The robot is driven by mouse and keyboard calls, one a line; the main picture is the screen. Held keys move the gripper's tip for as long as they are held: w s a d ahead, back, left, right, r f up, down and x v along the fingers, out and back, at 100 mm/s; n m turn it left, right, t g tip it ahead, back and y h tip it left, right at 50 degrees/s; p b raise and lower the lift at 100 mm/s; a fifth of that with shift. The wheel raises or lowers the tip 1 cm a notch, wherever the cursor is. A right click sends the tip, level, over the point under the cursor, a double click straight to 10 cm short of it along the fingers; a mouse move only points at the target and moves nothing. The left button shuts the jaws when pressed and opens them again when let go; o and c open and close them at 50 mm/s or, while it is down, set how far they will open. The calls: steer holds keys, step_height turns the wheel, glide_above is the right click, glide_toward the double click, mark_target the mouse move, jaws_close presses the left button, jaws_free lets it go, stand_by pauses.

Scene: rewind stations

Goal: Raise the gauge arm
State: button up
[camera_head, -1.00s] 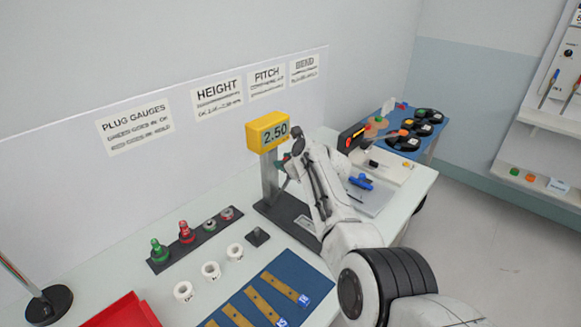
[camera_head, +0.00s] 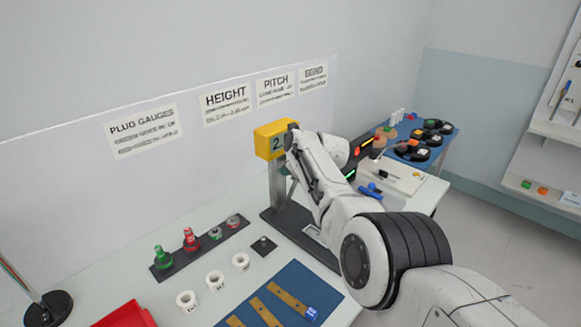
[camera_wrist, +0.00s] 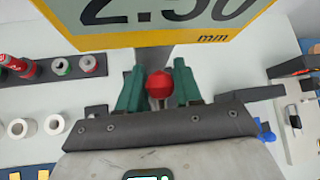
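The height gauge has a yellow display head (camera_head: 268,143) on a grey column (camera_head: 277,185) above a dark base (camera_head: 285,225). Its display reads 2.50 mm in the wrist view (camera_wrist: 165,12). A red ball knob (camera_wrist: 159,85), apparently on the gauge arm, sits just below the display. The rest of the gauge arm is hidden. In the head view my wrist covers the fingers, the knob and part of the display.
Left of the gauge is a dark rack of plug gauges (camera_head: 205,243), with white rings (camera_head: 215,280) in front. A blue mat (camera_head: 272,284) with brass strips lies nearer. A red tray (camera_head: 128,315) is at the front left. A bench with a blue clamp (camera_head: 370,190) stands to the right.

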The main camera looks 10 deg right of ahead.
steer(key=o, duration=0.4)
steer(key=shift+c, duration=0.2)
steer(key=shift+r, duration=0.1)
steer(key=p, duration=0.1)
steer(key=r+p, duration=0.1)
steer(key=p, duration=0.1)
steer(key=shift+s+r, duration=0.2)
steer(key=shift+s, duration=0.15)
steer(key=shift+s+d+r+p, duration=0.25)
steer(key=shift+s+r+p, duration=0.15)
steer(key=shift+p, duration=0.6)
steer(key=shift+s+d, duration=0.15)
steer(key=shift+s, duration=0.2)
steer(key=p+v, duration=0.1)
steer(key=v, duration=0.6)
steer(key=shift+s, duration=0.3)
steer(key=shift+d, duration=0.15)
